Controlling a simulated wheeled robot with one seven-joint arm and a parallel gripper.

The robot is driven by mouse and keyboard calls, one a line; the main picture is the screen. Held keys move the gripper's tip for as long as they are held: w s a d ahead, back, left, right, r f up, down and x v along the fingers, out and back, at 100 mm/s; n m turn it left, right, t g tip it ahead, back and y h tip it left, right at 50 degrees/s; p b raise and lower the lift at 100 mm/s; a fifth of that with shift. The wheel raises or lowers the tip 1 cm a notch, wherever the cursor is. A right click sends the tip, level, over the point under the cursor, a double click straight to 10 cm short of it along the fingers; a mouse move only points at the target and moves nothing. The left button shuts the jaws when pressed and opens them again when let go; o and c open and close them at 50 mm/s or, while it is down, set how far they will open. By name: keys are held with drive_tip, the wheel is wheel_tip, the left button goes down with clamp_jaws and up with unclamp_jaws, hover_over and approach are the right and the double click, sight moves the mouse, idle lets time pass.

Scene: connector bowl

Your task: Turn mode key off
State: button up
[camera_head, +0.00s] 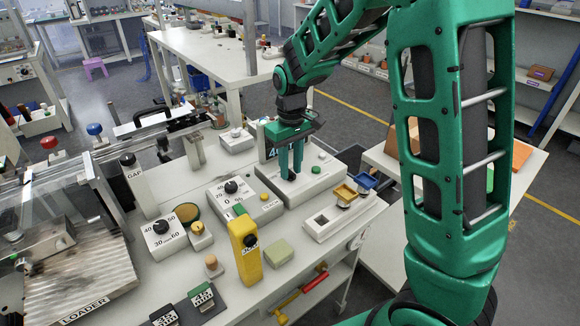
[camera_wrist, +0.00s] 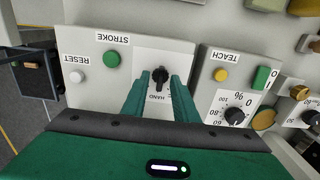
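A black key-like selector (camera_wrist: 160,77) sits on a white plate with "HAND" lettering, on a pale control box (camera_wrist: 92,94). No label reading "mode" is legible. My gripper (camera_wrist: 159,86) is open, with one green finger on each side of the selector and gaps showing between. Whether the fingertips are level with it is hard to tell.
The box also carries a green STROKE button (camera_wrist: 111,58) and a white RESET button (camera_wrist: 82,76). Beside it is a dial box (camera_head: 246,206) with a yellow TEACH button (camera_wrist: 220,75).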

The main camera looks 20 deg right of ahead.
clamp_jaws()
drive_tip(key=shift+n, duration=0.3)
drive_tip(key=n, duration=0.4)
drive_tip(key=shift+d, duration=0.1)
drive_tip(key=shift+w+n, duration=0.1)
drive_tip(key=shift+n, duration=2)
drive_tip(key=shift+r, duration=0.1)
unclamp_jaws()
drive_tip(key=shift+d, duration=0.1)
